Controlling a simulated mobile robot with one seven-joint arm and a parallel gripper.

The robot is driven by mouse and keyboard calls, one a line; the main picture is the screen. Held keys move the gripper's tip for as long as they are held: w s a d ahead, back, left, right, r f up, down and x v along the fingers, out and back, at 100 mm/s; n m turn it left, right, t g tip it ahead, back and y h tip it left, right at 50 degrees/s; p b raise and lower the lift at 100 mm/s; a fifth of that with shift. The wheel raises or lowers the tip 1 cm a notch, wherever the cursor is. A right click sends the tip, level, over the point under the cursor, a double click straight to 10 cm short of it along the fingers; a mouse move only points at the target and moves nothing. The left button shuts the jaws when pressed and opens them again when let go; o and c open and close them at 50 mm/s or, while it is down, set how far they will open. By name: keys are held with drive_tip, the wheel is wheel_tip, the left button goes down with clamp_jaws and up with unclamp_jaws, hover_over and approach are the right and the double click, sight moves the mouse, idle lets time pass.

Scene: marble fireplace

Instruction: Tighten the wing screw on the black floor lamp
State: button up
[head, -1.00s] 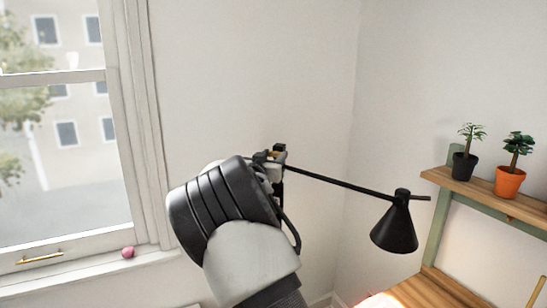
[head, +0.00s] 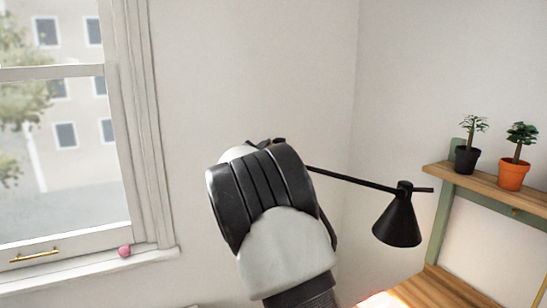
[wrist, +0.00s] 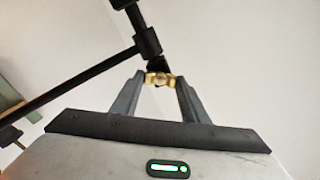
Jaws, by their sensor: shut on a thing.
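The black floor lamp shows in the head view by its cone shade (head: 398,222) and its thin slanting arm (head: 350,179). My own arm hides its joint and most of its pole there. In the wrist view the lamp's black joint (wrist: 147,42) is at the top centre, with the lamp arm (wrist: 75,86) running down to the left. The brass wing screw (wrist: 158,79) sits just below the joint. My gripper (wrist: 160,82) is shut on the wing screw, one finger on each side of it.
A wooden shelf (head: 490,180) at the right holds a black pot (head: 467,160) and an orange pot (head: 513,174) with small plants. A pink ball (head: 124,251) lies on the window sill at the left. The wall behind the lamp is bare.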

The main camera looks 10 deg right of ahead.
drive_tip(key=m+b, duration=0.7)
drive_tip(key=m, duration=0.4)
drive_tip(key=shift+f+b, duration=0.2)
drive_tip(key=shift+b, duration=0.15)
drive_tip(key=shift+r+m, duration=0.1)
drive_tip(key=shift+m, duration=0.3)
drive_tip(key=o, duration=1.1)
drive_tip(key=shift+c, duration=0.2)
drive_tip(key=b+v, duration=0.1)
drive_tip(key=v, duration=1.6)
drive_tip(key=shift+s, duration=0.3)
